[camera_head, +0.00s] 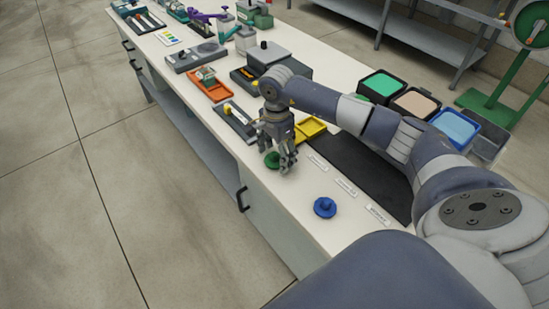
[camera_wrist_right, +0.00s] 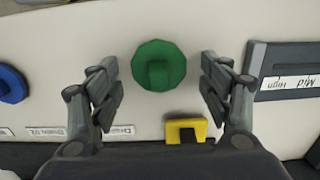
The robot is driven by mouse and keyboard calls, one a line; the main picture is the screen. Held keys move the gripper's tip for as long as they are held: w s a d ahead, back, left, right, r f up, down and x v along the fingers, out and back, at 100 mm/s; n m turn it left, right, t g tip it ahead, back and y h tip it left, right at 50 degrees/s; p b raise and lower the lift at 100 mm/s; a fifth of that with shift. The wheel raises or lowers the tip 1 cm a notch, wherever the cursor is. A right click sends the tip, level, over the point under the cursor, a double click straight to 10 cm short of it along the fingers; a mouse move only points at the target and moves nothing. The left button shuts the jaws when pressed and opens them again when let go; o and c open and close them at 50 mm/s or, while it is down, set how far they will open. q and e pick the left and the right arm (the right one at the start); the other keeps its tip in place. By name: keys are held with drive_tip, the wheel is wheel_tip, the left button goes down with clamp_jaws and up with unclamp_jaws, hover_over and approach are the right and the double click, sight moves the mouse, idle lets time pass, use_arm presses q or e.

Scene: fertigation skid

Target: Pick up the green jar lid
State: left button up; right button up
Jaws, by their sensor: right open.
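The green jar lid (camera_head: 272,159) lies on the white bench top near its front edge, partly hidden by my right gripper in the head view. In the right wrist view the lid (camera_wrist_right: 159,66) is a round green disc with a raised knob. My right gripper (camera_head: 281,165) points down at the lid. Its fingers stand apart, one on each side of the lid in the wrist view (camera_wrist_right: 160,85), with a gap to both sides and nothing held. My left gripper is not in view.
A blue lid (camera_head: 325,207) lies nearer on the bench. A yellow tray (camera_head: 310,129) and a dark grey device (camera_head: 239,121) stand just beyond the gripper. A black mat (camera_head: 360,172) lies to the right, with green, beige and blue bins (camera_head: 455,127) behind. Bench between the lids is clear.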

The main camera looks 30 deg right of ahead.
sight(276, 152)
drive_tip(key=c, duration=0.8)
drive_tip(key=shift+c, duration=0.9)
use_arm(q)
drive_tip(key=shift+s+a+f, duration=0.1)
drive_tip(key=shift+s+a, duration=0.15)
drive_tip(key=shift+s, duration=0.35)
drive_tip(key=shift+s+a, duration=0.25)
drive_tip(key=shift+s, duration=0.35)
use_arm(e)
drive_tip(key=shift+r, duration=0.2)
wheel_tip(276, 152, up, 8)
drive_tip(key=shift+r+b, duration=0.25)
drive_tip(key=shift+b, duration=0.35)
use_arm(q)
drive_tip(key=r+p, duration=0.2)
drive_tip(key=p, duration=0.1)
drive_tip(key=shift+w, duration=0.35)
use_arm(e)
wheel_tip(276, 152, up, 6)
drive_tip(key=shift+f, duration=0.15)
